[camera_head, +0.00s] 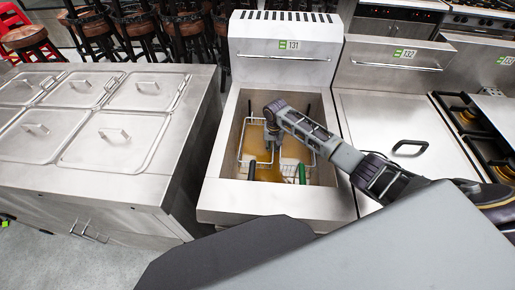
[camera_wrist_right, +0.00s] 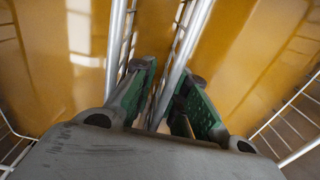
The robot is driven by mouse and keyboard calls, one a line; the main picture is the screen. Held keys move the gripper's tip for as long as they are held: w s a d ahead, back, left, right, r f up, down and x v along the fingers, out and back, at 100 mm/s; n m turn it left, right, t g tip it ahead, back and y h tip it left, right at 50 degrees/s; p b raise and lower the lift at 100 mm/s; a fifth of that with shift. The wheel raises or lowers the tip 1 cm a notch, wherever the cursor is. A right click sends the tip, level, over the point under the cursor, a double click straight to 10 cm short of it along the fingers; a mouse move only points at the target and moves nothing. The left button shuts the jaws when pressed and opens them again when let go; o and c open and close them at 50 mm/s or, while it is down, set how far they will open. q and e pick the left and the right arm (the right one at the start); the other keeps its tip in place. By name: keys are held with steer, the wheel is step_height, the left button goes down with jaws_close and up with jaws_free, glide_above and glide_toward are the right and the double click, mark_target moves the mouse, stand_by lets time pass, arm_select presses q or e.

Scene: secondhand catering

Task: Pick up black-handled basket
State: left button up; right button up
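The black-handled basket (camera_head: 241,150) is a wire basket in the left half of the fryer vat. Its black handle (camera_head: 251,172) points toward the front edge. A green-handled basket (camera_head: 291,167) sits to its right, its green handle (camera_head: 302,174) also pointing forward. My right gripper (camera_head: 270,141) points down at the black-handled basket's right side, between the two baskets. In the right wrist view its green-padded fingers (camera_wrist_right: 170,78) straddle a metal rim rod (camera_wrist_right: 184,62). Whether they press on it cannot be told. My left gripper is out of view.
The fryer (camera_head: 270,202) marked 131 holds brown oil (camera_wrist_right: 240,50). A steel counter with lidded pans (camera_head: 120,138) stands at left. A lidded unit (camera_head: 375,115) marked 132 is at right, with a burner hob (camera_head: 475,130) beyond. Stools (camera_head: 135,25) stand behind.

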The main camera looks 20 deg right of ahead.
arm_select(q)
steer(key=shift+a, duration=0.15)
arm_select(e)
jaws_close()
steer(key=shift+r, duration=0.2)
stand_by(0.5)
steer(key=shift+w+r, duration=0.1)
steer(key=shift+r, duration=0.4)
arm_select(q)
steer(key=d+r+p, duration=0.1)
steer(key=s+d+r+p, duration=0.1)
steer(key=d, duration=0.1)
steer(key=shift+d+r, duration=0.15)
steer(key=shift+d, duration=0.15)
arm_select(e)
step_height(320, 180, up, 27)
steer(key=shift+f, duration=0.15)
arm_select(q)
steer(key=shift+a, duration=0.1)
